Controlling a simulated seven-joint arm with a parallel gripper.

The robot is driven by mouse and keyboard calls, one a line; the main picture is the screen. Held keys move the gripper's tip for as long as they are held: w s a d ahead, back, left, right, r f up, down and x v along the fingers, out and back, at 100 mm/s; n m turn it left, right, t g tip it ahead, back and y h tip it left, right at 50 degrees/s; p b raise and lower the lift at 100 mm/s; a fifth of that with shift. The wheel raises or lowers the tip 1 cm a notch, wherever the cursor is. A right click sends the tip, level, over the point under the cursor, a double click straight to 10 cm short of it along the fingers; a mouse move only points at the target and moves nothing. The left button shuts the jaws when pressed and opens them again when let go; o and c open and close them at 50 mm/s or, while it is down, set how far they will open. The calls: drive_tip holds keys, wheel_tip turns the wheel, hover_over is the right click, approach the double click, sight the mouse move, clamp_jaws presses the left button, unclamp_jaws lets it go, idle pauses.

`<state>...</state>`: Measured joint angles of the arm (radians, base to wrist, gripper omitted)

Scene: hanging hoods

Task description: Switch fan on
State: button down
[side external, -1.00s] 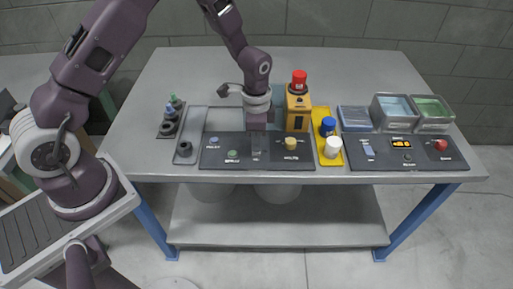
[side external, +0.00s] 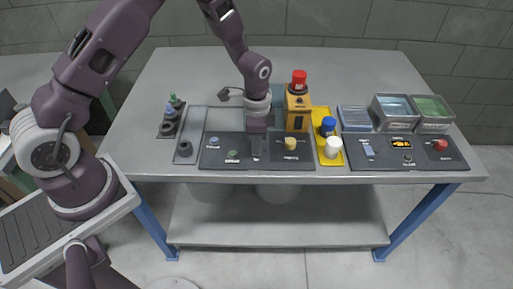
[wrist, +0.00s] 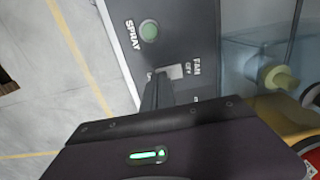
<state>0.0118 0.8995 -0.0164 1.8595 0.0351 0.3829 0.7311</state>
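The fan switch (wrist: 174,71) is a light grey rocker on a dark panel, with the labels FAN and OFF beside it in the wrist view. My gripper (wrist: 158,78) points down at the panel, with its narrow dark fingers together and nothing seen between them. The fingertips overlap the edge of the switch; I cannot tell whether they touch it. In the side view my gripper (side external: 257,152) is low over the middle of the left control panel (side external: 225,164), and the switch is mostly hidden there.
A green SPRAY button (wrist: 148,31) is close to the switch. A yellow knob (side external: 291,143) sits right of my gripper, with an orange box (side external: 298,112) behind it.

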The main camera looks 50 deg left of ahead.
drive_tip(key=shift+f, duration=0.3)
drive_tip(key=shift+r, duration=3.55)
drive_tip(key=s+r+n+t, duration=0.15)
drive_tip(key=s+r, duration=0.35)
drive_tip(key=r, duration=0.5)
drive_tip(key=s+r+n+t, duration=0.1)
drive_tip(key=s+r+n, duration=0.25)
drive_tip(key=r, duration=0.55)
drive_tip(key=s+r+n+t, duration=0.1)
drive_tip(key=s+r+n, duration=0.1)
drive_tip(key=s, duration=0.6)
drive_tip(key=s+r+n+t, duration=0.2)
drive_tip(key=s, duration=0.6)
drive_tip(key=shift+a+r, duration=0.4)
drive_tip(key=shift+a, duration=0.05)
